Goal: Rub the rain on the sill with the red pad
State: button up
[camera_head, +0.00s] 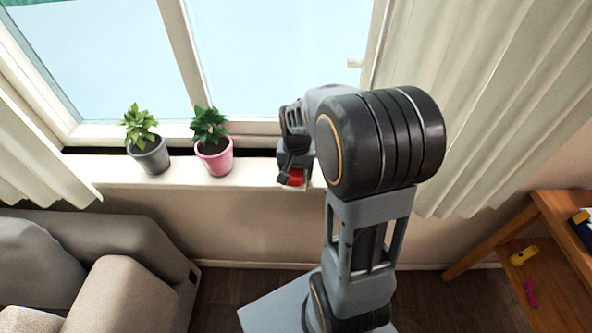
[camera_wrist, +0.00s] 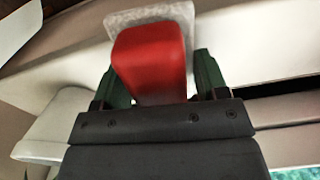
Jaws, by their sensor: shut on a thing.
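The red pad (camera_head: 296,177) is at the right part of the white window sill (camera_head: 103,172), partly hidden by my gripper (camera_head: 291,172). In the wrist view the pad (camera_wrist: 152,58) is a rounded red block between the two dark green fingers of my gripper (camera_wrist: 152,82). My gripper is shut on it. A pale, mottled square patch (camera_wrist: 122,18) shows at the pad's far end; I cannot tell if it is part of the pad or wetness on the sill. No rain is clearly visible in the head view. I cannot tell whether the pad touches the sill.
A grey pot (camera_head: 151,158) and a pink pot (camera_head: 214,159) with green plants stand on the sill, left of my gripper. Curtains (camera_head: 490,100) hang at both sides. A grey sofa (camera_head: 120,295) is at lower left, a wooden shelf unit (camera_head: 555,265) at right.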

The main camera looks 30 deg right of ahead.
jog(key=shift+f, duration=0.4)
jog(key=shift+w, duration=0.1)
jog(key=shift+w+d+r, duration=0.1)
jog(key=shift+w+d, duration=0.4)
jog(key=shift+w, duration=0.3)
jog(key=shift+w+d, duration=0.45)
jog(key=shift+w, duration=0.35)
jog(key=shift+w+d+p, duration=0.15)
jog(key=shift+w+d, duration=0.25)
jog(key=shift+w, duration=0.3)
jog(key=shift+w+d+p, duration=0.15)
jog(key=shift+w+d, duration=0.2)
jog(key=shift+w, duration=0.3)
jog(key=shift+w+d, duration=0.25)
jog(key=shift+w, duration=0.15)
jog(key=c, duration=0.4)
jog(key=shift+o, duration=0.2)
jog(key=shift+r, duration=0.1)
jog(key=shift+s+a+f+b, duration=0.15)
jog(key=shift+s+a, duration=0.5)
jog(key=shift+s, duration=0.5)
jog(key=shift+s+a+f+b, duration=0.15)
jog(key=shift+s+a, duration=0.55)
jog(key=shift+s, duration=0.45)
jog(key=shift+s+a+b, duration=0.15)
jog(key=shift+s+a, duration=0.5)
jog(key=shift+s, duration=0.5)
